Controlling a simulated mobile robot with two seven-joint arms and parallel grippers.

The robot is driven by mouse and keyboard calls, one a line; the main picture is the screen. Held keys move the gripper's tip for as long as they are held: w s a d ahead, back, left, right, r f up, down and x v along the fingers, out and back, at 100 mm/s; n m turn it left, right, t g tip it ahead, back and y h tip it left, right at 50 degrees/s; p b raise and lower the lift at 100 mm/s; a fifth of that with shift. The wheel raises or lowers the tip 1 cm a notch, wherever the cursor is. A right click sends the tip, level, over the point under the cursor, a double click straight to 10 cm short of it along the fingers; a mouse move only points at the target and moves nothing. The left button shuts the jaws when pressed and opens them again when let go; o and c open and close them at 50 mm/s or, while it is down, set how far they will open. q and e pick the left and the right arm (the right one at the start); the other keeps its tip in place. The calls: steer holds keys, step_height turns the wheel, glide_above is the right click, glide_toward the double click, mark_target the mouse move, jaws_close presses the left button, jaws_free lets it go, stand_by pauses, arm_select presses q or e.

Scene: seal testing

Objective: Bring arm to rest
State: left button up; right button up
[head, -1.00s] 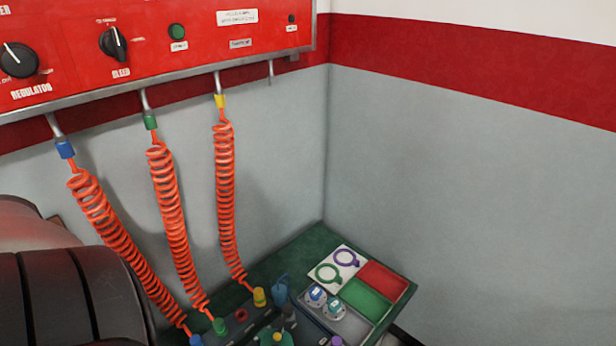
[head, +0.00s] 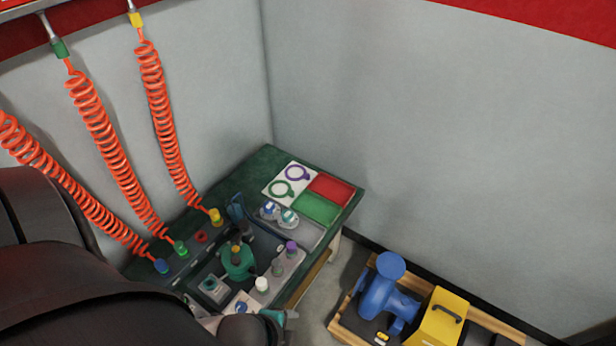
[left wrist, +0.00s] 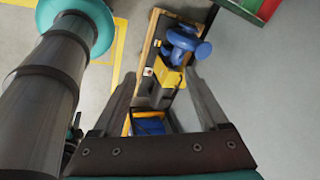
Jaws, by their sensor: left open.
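My left arm comes in from the left in the head view as large dark links and reaches over the front of the green bench (head: 262,163). Its end is cut off near the bottom edge, so the fingers are not clear there. In the left wrist view my left gripper (left wrist: 163,85) is open, its two fingers apart with nothing between them. Beyond the fingers lies the floor with a wooden pallet (left wrist: 150,50), well away from them. My right gripper is in neither view.
Orange coiled hoses (head: 165,120) run down to the bench fittings. The bench holds a green-and-red tray (head: 320,207) and a teal fixture (head: 238,262). A blue pump (head: 385,300) and a yellow box (head: 440,318) sit on the pallet. Floor between bench and pallet is clear.

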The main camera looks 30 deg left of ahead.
arm_select(q)
steer(key=w+r+n, duration=0.4)
steer(key=r+n, duration=0.6)
steer(key=n, duration=0.1)
step_height(320, 180, down, 34)
steer(key=s+g+b, duration=0.2)
steer(key=s+b, duration=0.1)
steer(key=b, duration=0.9)
steer(key=s+a+f+b, duration=0.1)
steer(key=s+f+b, duration=0.2)
steer(key=s+f, duration=0.2)
steer(key=s+a+f+b, duration=0.1)
steer(key=s+f+b, duration=0.3)
steer(key=f, duration=0.7)
steer(key=s+a+f+g+b, duration=0.1)
steer(key=s+f+b, duration=0.2)
steer(key=s+f, duration=0.3)
step_height(320, 180, down, 2)
steer(key=shift+f+y+b, duration=0.25)
steer(key=shift+y+b, duration=0.05)
steer(key=shift+b, duration=0.05)
steer(key=shift+a, duration=0.1)
steer(key=shift+c, duration=0.4)
